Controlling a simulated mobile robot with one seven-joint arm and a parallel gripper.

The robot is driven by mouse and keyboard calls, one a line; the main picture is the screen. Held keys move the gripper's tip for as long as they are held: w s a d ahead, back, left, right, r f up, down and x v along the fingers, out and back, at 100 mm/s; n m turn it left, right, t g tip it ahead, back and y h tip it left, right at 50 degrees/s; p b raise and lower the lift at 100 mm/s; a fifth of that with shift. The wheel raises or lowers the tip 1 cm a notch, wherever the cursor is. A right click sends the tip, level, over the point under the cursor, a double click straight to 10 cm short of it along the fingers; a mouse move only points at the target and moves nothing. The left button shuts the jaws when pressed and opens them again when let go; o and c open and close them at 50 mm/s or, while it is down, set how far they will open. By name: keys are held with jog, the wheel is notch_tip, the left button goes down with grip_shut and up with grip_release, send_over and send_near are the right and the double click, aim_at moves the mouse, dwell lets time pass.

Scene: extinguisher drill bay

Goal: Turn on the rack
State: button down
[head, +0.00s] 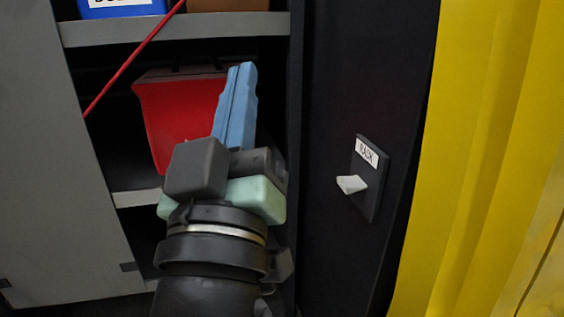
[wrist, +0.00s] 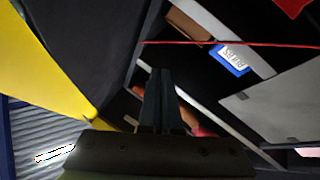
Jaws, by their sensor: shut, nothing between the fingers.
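A dark switch plate labelled "RACK" (head: 366,178) is fixed on the black side panel, right of centre in the head view. A pale toggle (head: 351,184) sticks out from the plate. My gripper (head: 243,68) is left of the plate, its blue fingers together and pointing up in front of the open cabinet. The fingers touch nothing that I can see and hold nothing. In the wrist view the fingers (wrist: 160,72) show shut at the lower centre. I cannot make out the switch plate in the wrist view.
A red bin (head: 175,110) stands on a cabinet shelf behind my gripper. A blue labelled box (head: 122,8) is on the upper shelf (head: 180,30). A red rod (head: 130,62) slants across the opening. A grey door (head: 55,160) is left; a yellow panel (head: 480,150) is right.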

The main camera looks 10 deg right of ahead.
jog(key=s+d+f+n+g+h+p, duration=0.1)
jog(key=f+n+g+h, duration=0.2)
jog(key=f+n, duration=0.3)
jog(key=s+d+f+n+g+h+p, duration=0.1)
jog(key=f+n+h, duration=0.4)
jog(key=f, duration=1)
jog(key=s+d+n+g, duration=0.1)
jog(key=g, duration=0.1)
jog(key=shift+s+d+n+g+p, duration=0.2)
jog(key=shift+n+g+p, duration=0.1)
jog(key=shift+p, duration=0.1)
jog(key=p, duration=0.5)
send_near(351, 173)
jog(key=w, duration=0.4)
jog(key=shift+d+r+p, duration=0.5)
jog(key=shift+d, duration=0.35)
jog(key=shift+d+r+p, duration=0.45)
jog(key=shift+d+r, duration=0.05)
jog(key=shift+d, duration=0.4)
